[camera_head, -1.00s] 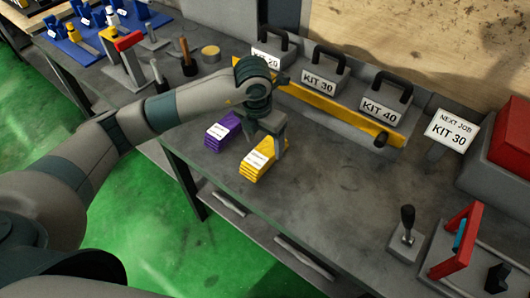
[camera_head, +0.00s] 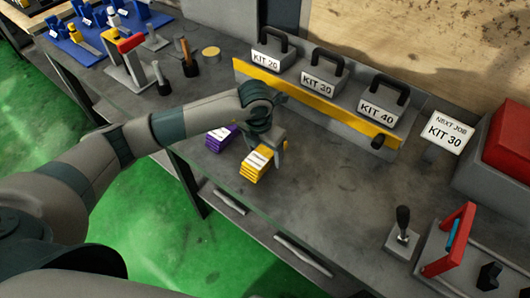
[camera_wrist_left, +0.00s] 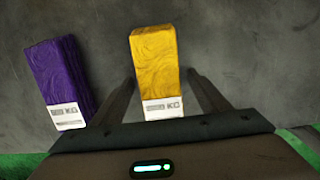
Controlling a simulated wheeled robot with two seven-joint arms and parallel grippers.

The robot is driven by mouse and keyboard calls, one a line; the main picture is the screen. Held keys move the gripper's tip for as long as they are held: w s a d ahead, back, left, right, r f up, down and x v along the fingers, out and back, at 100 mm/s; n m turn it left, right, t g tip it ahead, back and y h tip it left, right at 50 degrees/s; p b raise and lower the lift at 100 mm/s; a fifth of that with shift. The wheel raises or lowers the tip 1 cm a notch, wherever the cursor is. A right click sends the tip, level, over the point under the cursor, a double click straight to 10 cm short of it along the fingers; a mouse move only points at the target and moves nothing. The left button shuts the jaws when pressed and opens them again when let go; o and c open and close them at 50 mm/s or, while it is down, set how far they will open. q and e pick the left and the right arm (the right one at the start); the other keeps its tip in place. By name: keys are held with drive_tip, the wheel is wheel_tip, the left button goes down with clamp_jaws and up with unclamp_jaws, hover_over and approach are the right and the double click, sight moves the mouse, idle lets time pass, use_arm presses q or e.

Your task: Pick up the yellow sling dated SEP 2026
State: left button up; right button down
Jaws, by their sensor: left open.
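The yellow sling (camera_head: 256,164) is a folded stack with a white label, lying near the front edge of the bench; the label's date is too small to read. In the left wrist view the yellow sling (camera_wrist_left: 156,66) lies between the fingers of my left gripper (camera_wrist_left: 165,92), with a gap on each side. My left gripper (camera_head: 266,152) is open and low over the sling in the head view. A purple sling (camera_head: 221,138) with a white label lies to its left; it also shows in the left wrist view (camera_wrist_left: 58,78). My right gripper is not in view.
KIT 20 (camera_head: 266,62), KIT 30 (camera_head: 316,85) and KIT 40 (camera_head: 375,112) weights stand behind a yellow rail (camera_head: 310,100). A NEXT JOB KIT 30 sign (camera_head: 447,131) stands at right. A black-knobbed lever (camera_head: 402,232) stands at front right. The bench middle is clear.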

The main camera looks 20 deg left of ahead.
use_arm(q)
drive_tip(key=shift+f, duration=0.1)
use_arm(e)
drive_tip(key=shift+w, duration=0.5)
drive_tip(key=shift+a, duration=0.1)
use_arm(q)
drive_tip(key=c, duration=1.4)
drive_tip(key=shift+o, duration=0.2)
drive_tip(key=shift+w, duration=0.1)
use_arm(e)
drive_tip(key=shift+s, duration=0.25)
